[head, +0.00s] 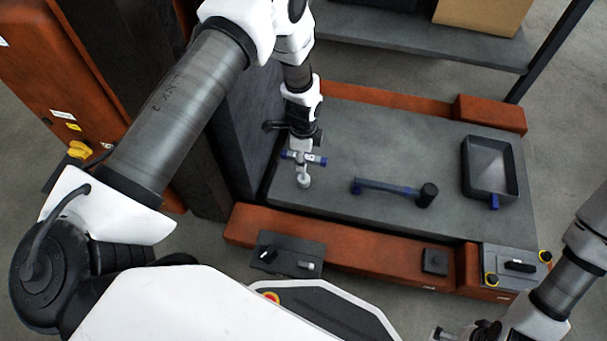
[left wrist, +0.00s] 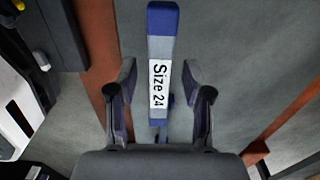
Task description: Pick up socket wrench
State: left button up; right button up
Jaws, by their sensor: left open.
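The socket wrench (head: 318,160) has a grey bar with blue ends and a round grey socket end below it. In the left wrist view its bar (left wrist: 161,50) carries a white "Size 24" label. My left gripper (head: 302,148) points down right over the bar in the head view. In the left wrist view the open fingers of this gripper (left wrist: 160,78) stand on either side of the bar, with a gap on both sides. My right gripper (head: 475,330) shows partly at the bottom right, cut off by the frame edge; its jaws are unclear.
A blue-handled hammer-like tool (head: 385,187) lies to the right on the grey table (head: 370,125). A dark open tray (head: 490,192) stands farther right. An orange beam (head: 350,255) runs along the near edge, with small black items on it. A dark upright block stands close left.

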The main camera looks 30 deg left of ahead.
pick_arm(q)
jog(key=shift+r, duration=0.1)
grip_shut()
jog(key=shift+r, duration=0.15)
